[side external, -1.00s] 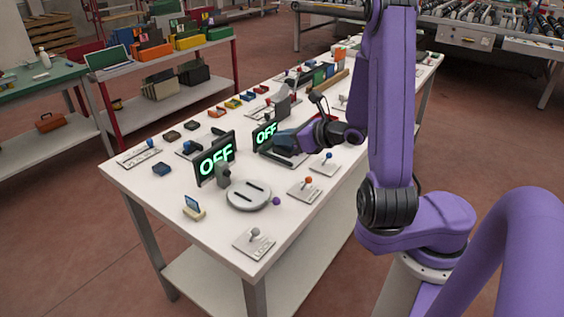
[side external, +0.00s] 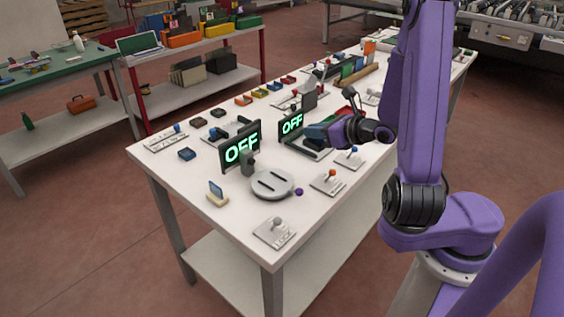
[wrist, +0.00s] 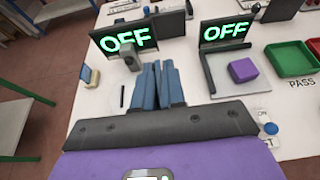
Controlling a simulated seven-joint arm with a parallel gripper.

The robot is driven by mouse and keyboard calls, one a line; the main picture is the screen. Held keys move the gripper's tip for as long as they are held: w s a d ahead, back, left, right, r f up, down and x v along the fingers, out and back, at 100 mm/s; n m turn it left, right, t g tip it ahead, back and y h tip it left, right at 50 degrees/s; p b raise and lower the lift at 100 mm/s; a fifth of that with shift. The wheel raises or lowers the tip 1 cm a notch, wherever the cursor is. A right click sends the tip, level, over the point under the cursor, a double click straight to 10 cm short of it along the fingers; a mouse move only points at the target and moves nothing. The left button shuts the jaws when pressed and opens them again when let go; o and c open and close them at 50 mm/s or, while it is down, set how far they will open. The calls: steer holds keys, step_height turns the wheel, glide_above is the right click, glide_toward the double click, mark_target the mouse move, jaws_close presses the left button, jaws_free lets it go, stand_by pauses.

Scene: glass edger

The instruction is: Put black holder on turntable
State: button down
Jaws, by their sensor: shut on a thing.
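The turntable (side external: 272,184) is a round light-grey disc with dark slots, near the front of the white table. A grey post (side external: 247,164) stands at its edge. My gripper (side external: 309,131) has blue fingers and is above the table by the right OFF display, behind and right of the turntable. In the wrist view the fingers (wrist: 158,84) are close together; what is between them is hidden. Two small dark holders (side external: 197,122) (side external: 217,113) lie near the table's left edge; I cannot tell whether either is the black holder.
Two displays read OFF: left (side external: 240,150), right (side external: 292,123). A purple block (wrist: 243,70) sits on a plate by the right one. Red (wrist: 315,46) and green (wrist: 289,59) trays are beyond.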

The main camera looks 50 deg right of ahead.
steer(key=shift+d+x, duration=0.2)
steer(key=shift+x, duration=1)
steer(key=w+f, duration=0.2)
steer(key=w, duration=0.1)
steer(key=w+d+f, duration=0.1)
steer(key=w+f, duration=0.2)
steer(key=w, duration=0.1)
steer(key=w+d+f, duration=0.1)
steer(key=w+f, duration=0.1)
steer(key=w, duration=0.1)
steer(key=shift+w+f, duration=0.25)
steer(key=shift+f, duration=0.1)
steer(key=f, duration=0.1)
steer(key=w+f, duration=0.1)
steer(key=f, duration=0.1)
steer(key=shift+d, duration=0.15)
steer(key=shift+f, duration=0.5)
steer(key=shift+f, duration=0.15)
steer(key=c, duration=1.2)
jaws_free()
